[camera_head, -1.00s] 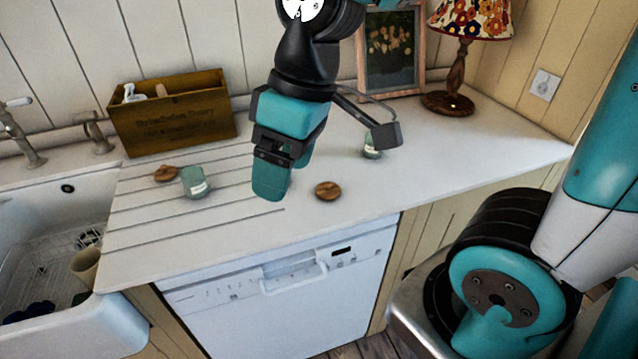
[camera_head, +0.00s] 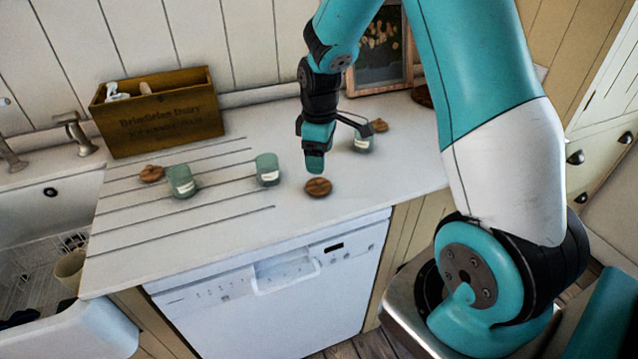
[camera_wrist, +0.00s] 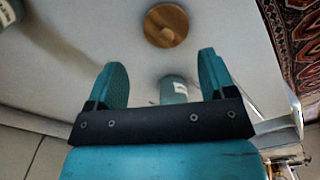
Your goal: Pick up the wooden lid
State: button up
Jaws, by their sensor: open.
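Three round wooden lids lie on the white counter. One lid (camera_head: 318,187) is near the front edge, just below my gripper (camera_head: 315,160) in the head view. Another lid (camera_head: 151,173) is at the left and a third (camera_head: 380,125) at the back right. In the wrist view a lid with a small knob (camera_wrist: 166,25) lies ahead of my gripper (camera_wrist: 163,75). My gripper is open, with no lid between its fingers and apart from the lid ahead. A jar (camera_wrist: 173,88) shows between the fingers in the picture; its depth is unclear.
Green labelled jars stand at the left (camera_head: 181,180), middle (camera_head: 267,169) and right (camera_head: 363,140) of the counter. A wooden box (camera_head: 160,112) and a picture frame (camera_head: 380,50) stand at the back. A sink (camera_head: 60,205) is at the left.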

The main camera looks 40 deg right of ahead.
aim_at(320, 179)
jog(key=shift+s+a+f+p, duration=0.15)
jog(key=shift+f+p, duration=0.25)
jog(key=shift+f, duration=1.25)
jog(key=shift+s+a+f+p, duration=0.15)
jog(key=shift+f+p, duration=0.25)
jog(key=shift+f, duration=1.25)
jog(key=shift+c, duration=0.2)
jog(key=c, duration=1.1)
jog(key=shift+s, duration=0.15)
grip_shut()
